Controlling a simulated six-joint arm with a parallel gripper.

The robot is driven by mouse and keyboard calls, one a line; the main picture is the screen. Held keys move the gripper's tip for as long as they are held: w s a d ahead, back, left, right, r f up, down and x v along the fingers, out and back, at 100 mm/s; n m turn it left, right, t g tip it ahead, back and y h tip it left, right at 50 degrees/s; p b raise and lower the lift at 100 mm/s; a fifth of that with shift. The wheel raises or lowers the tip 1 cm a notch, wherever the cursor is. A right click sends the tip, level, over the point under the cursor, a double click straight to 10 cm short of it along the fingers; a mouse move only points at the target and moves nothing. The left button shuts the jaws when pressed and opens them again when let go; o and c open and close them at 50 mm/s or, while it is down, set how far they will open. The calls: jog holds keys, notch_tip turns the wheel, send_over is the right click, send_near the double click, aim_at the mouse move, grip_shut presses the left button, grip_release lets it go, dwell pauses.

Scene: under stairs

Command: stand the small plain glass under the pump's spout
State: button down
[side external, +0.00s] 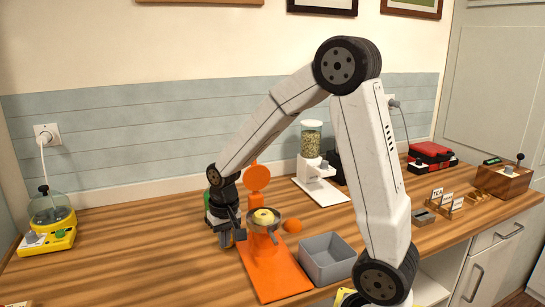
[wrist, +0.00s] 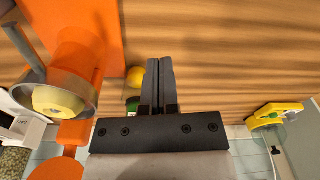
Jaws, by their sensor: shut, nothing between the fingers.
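My gripper (side external: 227,238) points down at the left of an orange stand, low near the counter. In the wrist view its two fingers (wrist: 159,64) lie together with nothing between them. A yellow round part (wrist: 135,76) with green below it shows just left of the fingers, partly hidden by them; green also shows behind my gripper in the side view. I cannot tell whether this belongs to the pump. I cannot make out a small plain glass or a spout in either view.
A yellow device (side external: 50,220) stands far left, with bare counter between.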

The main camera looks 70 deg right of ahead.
jog(key=w+d+r+m+g, duration=0.1)
jog(key=w+d+m, duration=0.1)
jog(key=d, duration=0.3)
jog(key=shift+w+d+m, duration=0.15)
jog(key=shift+d+m, duration=0.2)
jog(key=shift+m, duration=0.35)
notch_tip(320, 180, down, 10)
jog(key=shift+r, duration=0.25)
jog(key=shift+w+d+f, duration=0.1)
jog(key=shift+d+f, duration=0.05)
jog(key=shift+f, duration=0.15)
jog(key=shift+w+d+r, duration=0.1)
jog(key=shift+w+d, duration=1.1)
jog(key=shift+d, duration=0.2)
jog(key=shift+w+d, duration=1.15)
jog(key=shift+d, duration=0.25)
jog(key=shift+w+d, duration=1.15)
jog(key=shift+d, duration=0.25)
jog(key=shift+s+a, duration=0.1)
jog(key=shift+a, duration=0.1)
